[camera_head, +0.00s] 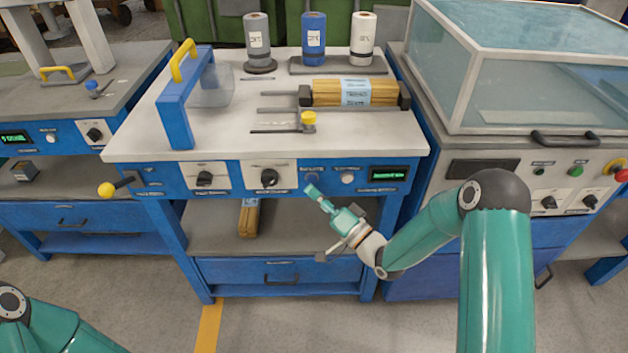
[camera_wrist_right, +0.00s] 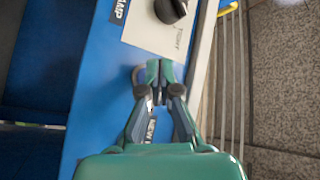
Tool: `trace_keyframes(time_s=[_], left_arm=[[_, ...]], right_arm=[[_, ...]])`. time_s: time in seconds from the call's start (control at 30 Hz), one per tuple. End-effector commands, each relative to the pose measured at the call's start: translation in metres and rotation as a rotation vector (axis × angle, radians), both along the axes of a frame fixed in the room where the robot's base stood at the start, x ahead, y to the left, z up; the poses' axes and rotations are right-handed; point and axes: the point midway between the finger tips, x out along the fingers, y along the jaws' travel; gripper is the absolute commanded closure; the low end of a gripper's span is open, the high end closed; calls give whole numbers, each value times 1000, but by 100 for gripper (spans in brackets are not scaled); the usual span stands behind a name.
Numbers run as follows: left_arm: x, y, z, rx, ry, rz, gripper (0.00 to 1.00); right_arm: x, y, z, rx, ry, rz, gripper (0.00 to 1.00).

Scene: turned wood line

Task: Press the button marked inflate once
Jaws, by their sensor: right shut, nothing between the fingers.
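The blue front panel (camera_head: 222,180) of the middle machine carries a blue button (camera_head: 311,177) and a white button (camera_head: 347,178). Their labels are too small to read, so I cannot tell which is marked inflate. My right gripper (camera_head: 313,191) is shut and empty, its tips just below the blue button. In the right wrist view the shut fingertips (camera_wrist_right: 159,72) are at the panel and partly cover a round rim (camera_wrist_right: 136,75). I cannot tell whether they touch it. My left gripper is out of view.
Dark knobs (camera_head: 269,177) sit left of the buttons and a green display (camera_head: 388,175) sits right. The worktop (camera_head: 225,137) above holds a bundle of wood strips (camera_head: 328,91) and several rolls. A glass-covered machine (camera_head: 470,160) stands close on the right. An open shelf is below the panel.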

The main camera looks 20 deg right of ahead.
Motion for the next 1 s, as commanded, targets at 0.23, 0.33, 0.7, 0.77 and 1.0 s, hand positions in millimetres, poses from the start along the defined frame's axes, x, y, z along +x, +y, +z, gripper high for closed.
trace_keyframes(time_s=[0.23,0.33,0.7,0.77,1.0], left_arm=[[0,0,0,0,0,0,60],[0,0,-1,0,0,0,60],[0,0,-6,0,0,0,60],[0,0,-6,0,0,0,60],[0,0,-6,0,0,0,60]], right_arm=[[0,0,0,0,0,0,100],[0,0,0,-1,0,0,100],[9,-3,2,0,-1,-1,100],[9,-3,2,0,0,-1,100],[9,-3,1,0,0,0,100]])
